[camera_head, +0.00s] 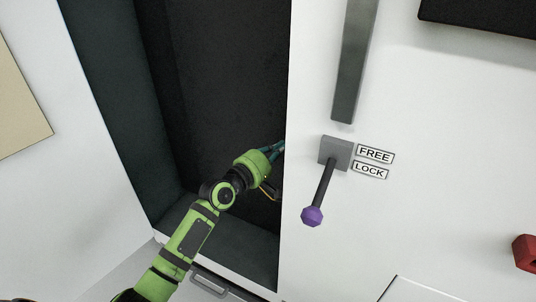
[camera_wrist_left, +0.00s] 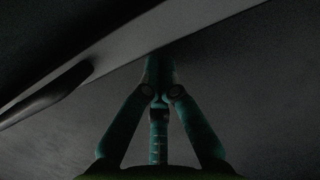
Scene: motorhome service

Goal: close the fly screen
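A dark recess (camera_head: 222,85) opens in the white wall, left of the wall's vertical edge. I cannot tell for certain which surface is the fly screen. My left gripper (camera_head: 279,148) reaches into this opening, its fingertips at the white wall's edge and partly hidden by it. In the left wrist view the fingers (camera_wrist_left: 158,62) come together at the tips, with nothing seen between them. A pale grey bar (camera_wrist_left: 125,48) crosses beyond them, with a dark handle-like piece (camera_wrist_left: 48,95) on its left. Whether the fingertips touch the bar is unclear. My right gripper is not in view.
On the white wall right of the opening is a lever with a purple knob (camera_head: 312,216), beside FREE (camera_head: 375,154) and LOCK (camera_head: 369,170) labels; it points down. A grey vertical bar (camera_head: 352,70) is above it. A red knob (camera_head: 526,253) is at far right.

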